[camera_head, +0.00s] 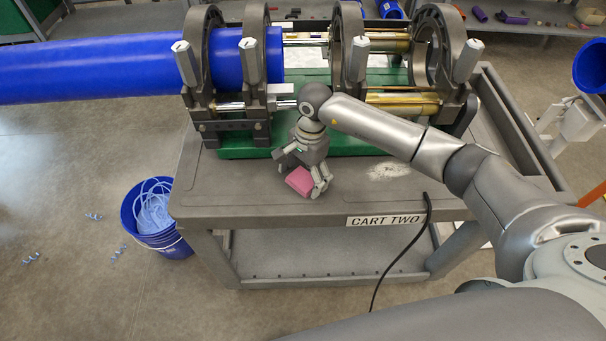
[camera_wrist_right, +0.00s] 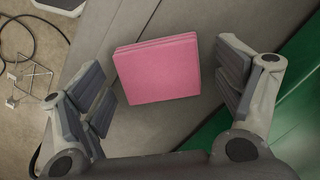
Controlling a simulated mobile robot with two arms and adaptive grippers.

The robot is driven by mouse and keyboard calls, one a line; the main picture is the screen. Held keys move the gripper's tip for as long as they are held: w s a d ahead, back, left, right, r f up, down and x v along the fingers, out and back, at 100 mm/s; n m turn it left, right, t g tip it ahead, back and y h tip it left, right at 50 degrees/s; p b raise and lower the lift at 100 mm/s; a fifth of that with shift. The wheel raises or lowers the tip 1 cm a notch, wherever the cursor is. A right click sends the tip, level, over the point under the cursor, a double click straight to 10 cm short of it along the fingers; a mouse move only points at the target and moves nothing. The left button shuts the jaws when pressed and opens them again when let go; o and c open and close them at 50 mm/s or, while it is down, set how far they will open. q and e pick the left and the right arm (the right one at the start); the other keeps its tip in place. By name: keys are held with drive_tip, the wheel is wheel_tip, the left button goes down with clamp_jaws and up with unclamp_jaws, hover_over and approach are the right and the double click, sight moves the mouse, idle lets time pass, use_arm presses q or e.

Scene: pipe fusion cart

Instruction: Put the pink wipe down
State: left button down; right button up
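The pink wipe (camera_head: 299,181) is a folded pink square lying flat on the grey cart top (camera_head: 240,190), near its front edge. My right gripper (camera_head: 302,174) points down over it with its fingers spread on either side. In the right wrist view the wipe (camera_wrist_right: 158,68) shows between the two open fingers, with a gap to each finger pad. Nothing is held in the right gripper (camera_wrist_right: 168,88). My left gripper is not in view.
A fusion machine with clamp rings (camera_head: 348,50) on a green base (camera_head: 240,147) stands behind the wipe, holding a blue pipe (camera_head: 100,66). A blue bucket (camera_head: 152,226) stands on the floor at left. A black cable (camera_head: 405,247) hangs over the front edge.

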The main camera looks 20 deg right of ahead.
sight(307, 174)
drive_tip(key=shift+r, duration=0.1)
drive_tip(key=shift+r+p, duration=0.2)
drive_tip(key=shift+p, duration=0.15)
wheel_tip(307, 174, up, 12)
drive_tip(key=d+b, duration=0.1)
drive_tip(key=b, duration=0.3)
drive_tip(key=shift+w+d+f, duration=0.2)
drive_tip(key=shift+w+d, duration=0.1)
drive_tip(key=shift+w, duration=0.15)
